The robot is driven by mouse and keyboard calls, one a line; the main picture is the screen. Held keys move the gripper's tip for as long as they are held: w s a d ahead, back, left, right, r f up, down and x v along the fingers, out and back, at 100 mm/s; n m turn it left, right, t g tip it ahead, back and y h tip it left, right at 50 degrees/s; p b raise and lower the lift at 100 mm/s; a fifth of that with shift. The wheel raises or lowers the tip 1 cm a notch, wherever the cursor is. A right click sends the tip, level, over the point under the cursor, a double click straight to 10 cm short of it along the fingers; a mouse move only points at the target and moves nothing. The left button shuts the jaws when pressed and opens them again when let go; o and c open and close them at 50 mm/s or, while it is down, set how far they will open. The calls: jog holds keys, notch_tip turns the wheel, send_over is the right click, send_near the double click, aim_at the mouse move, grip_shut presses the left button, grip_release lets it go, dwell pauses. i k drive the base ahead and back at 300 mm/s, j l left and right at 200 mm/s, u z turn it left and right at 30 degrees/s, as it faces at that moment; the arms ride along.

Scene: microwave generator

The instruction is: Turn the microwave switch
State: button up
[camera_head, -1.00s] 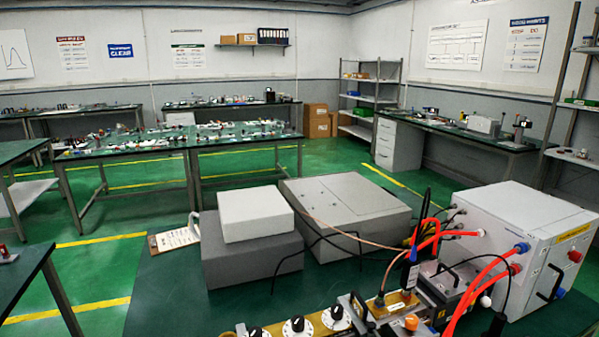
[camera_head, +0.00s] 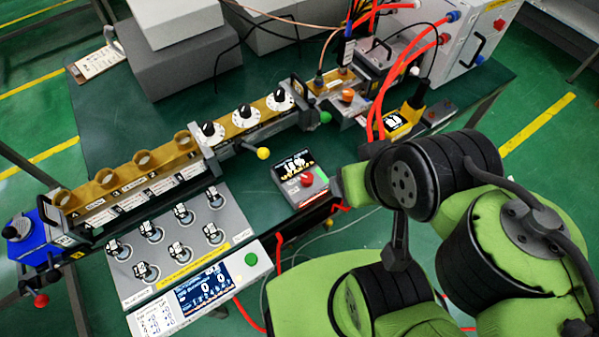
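A small black box with a red round knob (camera_head: 307,180) and a printed label on top sits near the table's front edge, in the middle of the view. Its label is too small to read, so I cannot tell for sure that it is the microwave switch. My green and black arm (camera_head: 440,175) is folded at the lower right. A green link of it lies just right of the box, with a gap or contact that I cannot tell. I cannot make out my gripper's fingers.
A brass waveguide line (camera_head: 145,160) with several dials runs across the table. A grey connector panel (camera_head: 180,235) and a display unit (camera_head: 205,290) stand at the front left. Red cables (camera_head: 375,95) run from a white cabinet (camera_head: 460,40). Grey boxes (camera_head: 185,60) stand at the back.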

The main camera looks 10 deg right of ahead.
aim_at(306, 178)
jog(key=j+u, duration=0.2)
jog(key=u, duration=0.15)
jog(key=j+u, duration=0.35)
jog(key=i+u, duration=0.15)
jog(key=u, duration=0.25)
